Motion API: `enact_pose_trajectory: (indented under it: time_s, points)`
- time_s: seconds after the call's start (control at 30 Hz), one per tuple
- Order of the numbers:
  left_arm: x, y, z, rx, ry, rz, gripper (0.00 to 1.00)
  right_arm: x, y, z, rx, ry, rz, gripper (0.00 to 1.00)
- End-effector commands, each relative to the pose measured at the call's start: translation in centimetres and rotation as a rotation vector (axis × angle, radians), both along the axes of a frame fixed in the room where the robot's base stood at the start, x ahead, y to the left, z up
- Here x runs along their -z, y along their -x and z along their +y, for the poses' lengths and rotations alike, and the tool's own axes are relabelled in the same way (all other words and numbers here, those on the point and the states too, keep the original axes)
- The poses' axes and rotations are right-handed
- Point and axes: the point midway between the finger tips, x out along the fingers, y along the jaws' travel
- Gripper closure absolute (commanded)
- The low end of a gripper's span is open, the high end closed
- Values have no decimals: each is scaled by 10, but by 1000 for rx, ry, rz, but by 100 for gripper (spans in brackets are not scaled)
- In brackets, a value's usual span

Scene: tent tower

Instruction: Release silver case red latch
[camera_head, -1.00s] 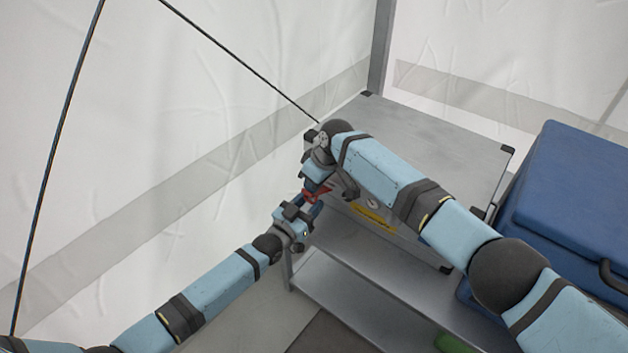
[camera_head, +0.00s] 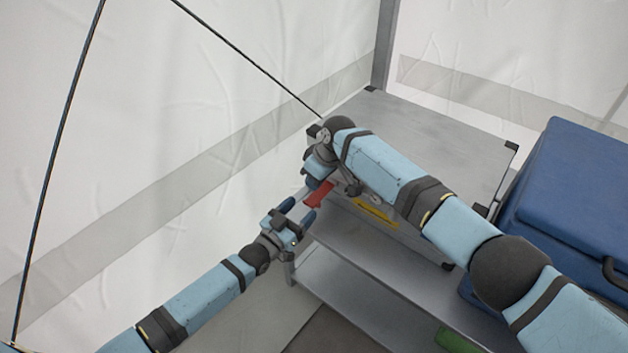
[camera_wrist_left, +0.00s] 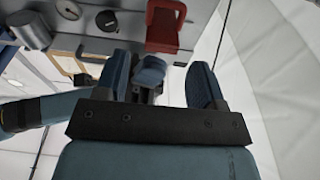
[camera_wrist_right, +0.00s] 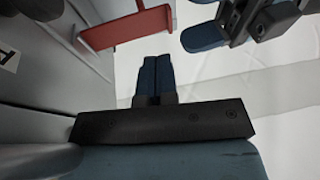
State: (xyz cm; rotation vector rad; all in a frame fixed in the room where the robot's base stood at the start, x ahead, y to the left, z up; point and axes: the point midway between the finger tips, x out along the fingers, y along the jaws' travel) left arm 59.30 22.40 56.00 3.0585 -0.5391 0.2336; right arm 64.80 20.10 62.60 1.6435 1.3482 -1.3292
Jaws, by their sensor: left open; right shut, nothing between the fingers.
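The silver case (camera_head: 440,138) sits on the metal shelf, partly hidden behind my right arm. Its red latch (camera_head: 318,195) sticks out from the front face near the left end. The latch also shows at the top of the left wrist view (camera_wrist_left: 165,27) and in the right wrist view (camera_wrist_right: 125,28). My left gripper (camera_head: 298,207) is open and empty, just below and left of the latch and apart from it. My right gripper (camera_wrist_right: 153,62) is shut with nothing in it, beside the latch; in the head view the arm mostly hides it.
A yellow label (camera_head: 375,212) is on the case front. A blue case (camera_head: 575,200) stands to the right. A green object (camera_head: 455,341) lies on the lower shelf (camera_head: 345,290). White tent walls and a dark cord are at the left, with free room before them.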

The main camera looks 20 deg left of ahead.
Motion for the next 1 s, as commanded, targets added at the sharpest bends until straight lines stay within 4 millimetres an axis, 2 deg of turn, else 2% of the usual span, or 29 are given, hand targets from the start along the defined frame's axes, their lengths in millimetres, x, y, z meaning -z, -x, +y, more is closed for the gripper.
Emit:
enact_pose_trajectory:
  time_s: [0.1, 0.23, 0.37, 0.47, 0.57, 0.7, 0.8, 0.9, 1.0]
  points:
    - [2, 14, 5, -1, 1, 0, 37, 0, -1, -2, 3, 3, 0, 100]
    - [2, 23, 8, 1, 1, -2, 37, 0, -2, -2, 3, 3, 0, 100]
    - [-11, 32, -4, 22, 6, 1, 37, 0, -2, -2, 3, 3, 0, 100]
    - [-36, 46, -26, 60, 11, 10, 37, 0, -2, -2, 3, 3, 0, 100]
    - [-74, 69, -54, 107, 15, 23, 37, 0, -2, -2, 3, 3, 0, 100]
    - [-136, 110, -85, 160, 17, 42, 37, 0, -2, -2, 3, 3, 0, 100]
    - [-173, 144, -98, 182, 30, 67, 37, 1, -1, -2, 3, 3, 0, 100]
    - [-194, 180, -106, 191, 71, 121, 37, 1, -1, -2, 4, 3, 0, 100]
    - [-204, 203, -109, 193, 104, 161, 37, 1, -1, -2, 4, 3, 0, 100]
